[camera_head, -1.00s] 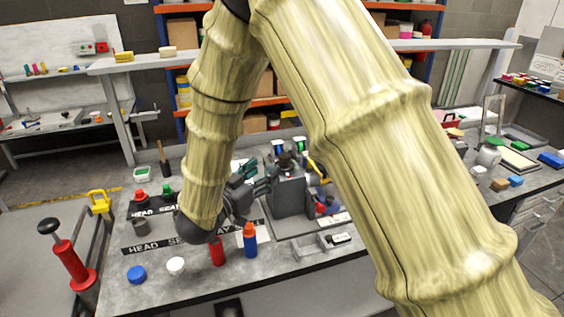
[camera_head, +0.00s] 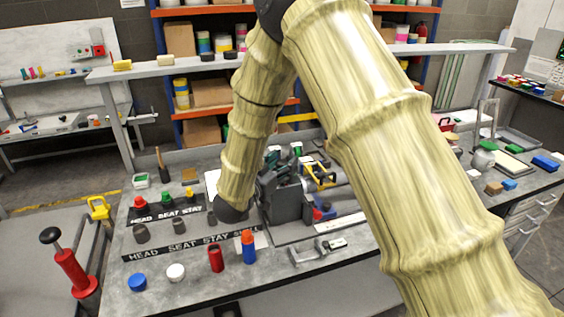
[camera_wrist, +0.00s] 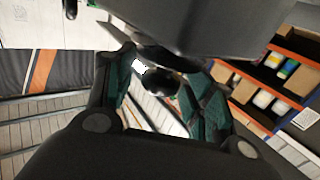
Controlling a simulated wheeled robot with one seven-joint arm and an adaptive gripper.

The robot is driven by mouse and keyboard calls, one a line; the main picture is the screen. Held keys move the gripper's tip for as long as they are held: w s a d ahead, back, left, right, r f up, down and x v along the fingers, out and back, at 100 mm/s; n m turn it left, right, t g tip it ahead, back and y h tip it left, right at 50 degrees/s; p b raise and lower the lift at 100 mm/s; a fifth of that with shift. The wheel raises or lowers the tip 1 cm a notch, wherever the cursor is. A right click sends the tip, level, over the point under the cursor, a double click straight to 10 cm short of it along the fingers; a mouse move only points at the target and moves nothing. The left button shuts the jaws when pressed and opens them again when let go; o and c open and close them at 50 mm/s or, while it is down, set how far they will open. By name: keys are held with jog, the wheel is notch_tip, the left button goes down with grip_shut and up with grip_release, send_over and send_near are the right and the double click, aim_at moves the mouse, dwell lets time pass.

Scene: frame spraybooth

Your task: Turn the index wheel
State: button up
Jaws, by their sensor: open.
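The grey block-shaped fixture (camera_head: 290,203) stands upright on the bench in the middle of the head view. My gripper (camera_head: 283,158), with dark green finger pads, is at its top and partly covers it. In the wrist view my open gripper (camera_wrist: 165,95) has a dark rounded knob (camera_wrist: 160,83) between its fingers. The knob looks like part of the index wheel, but most of it is hidden. A grey body fills the top of that view. I cannot tell whether the fingers touch the knob.
A red bottle (camera_head: 216,258) and a blue bottle with an orange cap (camera_head: 249,247) stand in front of the fixture. A small grey tray (camera_head: 318,249) lies to their right. Labelled strips and coloured caps fill the bench's left side. A raised shelf (camera_head: 190,62) runs behind.

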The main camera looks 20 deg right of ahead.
jog(key=shift+d, duration=0.1)
jog(key=c, duration=1)
jog(key=shift+n+t+y, duration=0.7)
jog(key=shift+t, duration=0.1)
jog(key=o, duration=1)
